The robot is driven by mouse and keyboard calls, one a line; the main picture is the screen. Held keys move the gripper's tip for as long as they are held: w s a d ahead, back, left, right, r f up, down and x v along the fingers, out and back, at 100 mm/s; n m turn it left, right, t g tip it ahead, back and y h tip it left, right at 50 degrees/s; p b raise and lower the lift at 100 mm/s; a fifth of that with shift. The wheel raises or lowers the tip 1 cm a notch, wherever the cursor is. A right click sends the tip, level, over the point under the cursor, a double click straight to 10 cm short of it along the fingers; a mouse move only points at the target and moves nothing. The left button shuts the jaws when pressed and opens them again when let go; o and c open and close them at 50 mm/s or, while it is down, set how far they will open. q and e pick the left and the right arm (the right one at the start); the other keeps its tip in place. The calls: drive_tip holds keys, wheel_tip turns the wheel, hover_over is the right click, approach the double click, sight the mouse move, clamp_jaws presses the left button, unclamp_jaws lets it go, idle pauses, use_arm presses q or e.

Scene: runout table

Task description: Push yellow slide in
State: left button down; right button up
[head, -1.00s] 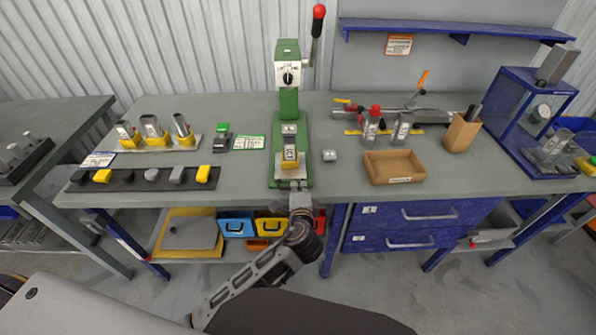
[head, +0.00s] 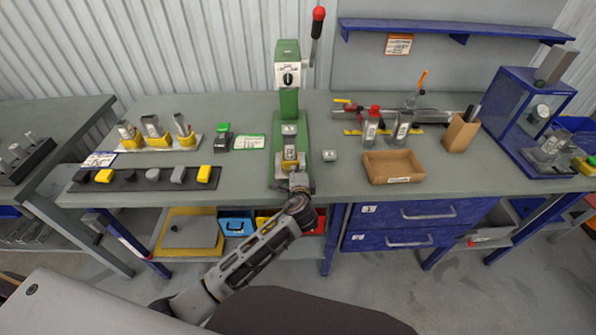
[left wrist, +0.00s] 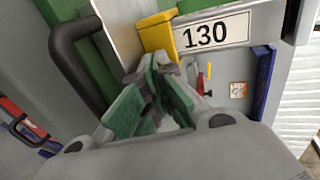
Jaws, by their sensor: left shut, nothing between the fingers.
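The yellow slide (head: 289,165) sits at the front of the green press (head: 288,105), low on its base, with a grey block in it. My left gripper (head: 299,181) is shut and empty at the front edge of the press base, just in front of the slide. In the left wrist view, the green-padded fingers (left wrist: 155,92) are close to a yellow part (left wrist: 158,36) beside a "130" label (left wrist: 213,33). Whether they touch it I cannot tell. A dark curved handle (left wrist: 75,60) stands left of the fingers. My right gripper is not in view.
A red-knobbed lever (head: 318,30) rises at the press's right. A black strip with yellow and grey pieces (head: 130,186) lies left.

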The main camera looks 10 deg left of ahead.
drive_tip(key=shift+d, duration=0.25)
use_arm(q)
drive_tip(key=shift+w+a+r, duration=0.1)
drive_tip(key=shift+w+a, duration=0.1)
drive_tip(key=shift+w, duration=0.5)
drive_tip(key=w+a, duration=0.1)
drive_tip(key=w, duration=0.2)
drive_tip(key=w+a+b, duration=0.1)
drive_tip(key=w, duration=0.3)
drive_tip(key=w+a, duration=0.1)
drive_tip(key=w, duration=0.3)
drive_tip(key=shift+a, duration=0.1)
drive_tip(key=w, duration=0.2)
drive_tip(key=w+a+b, duration=0.1)
drive_tip(key=w+b, duration=0.1)
drive_tip(key=w, duration=0.1)
drive_tip(key=shift+w+a, duration=0.3)
drive_tip(key=shift+w+a+b, duration=0.2)
drive_tip(key=shift+w+b, duration=0.15)
drive_tip(key=shift+w, duration=0.5)
drive_tip(key=shift+w+a, duration=0.1)
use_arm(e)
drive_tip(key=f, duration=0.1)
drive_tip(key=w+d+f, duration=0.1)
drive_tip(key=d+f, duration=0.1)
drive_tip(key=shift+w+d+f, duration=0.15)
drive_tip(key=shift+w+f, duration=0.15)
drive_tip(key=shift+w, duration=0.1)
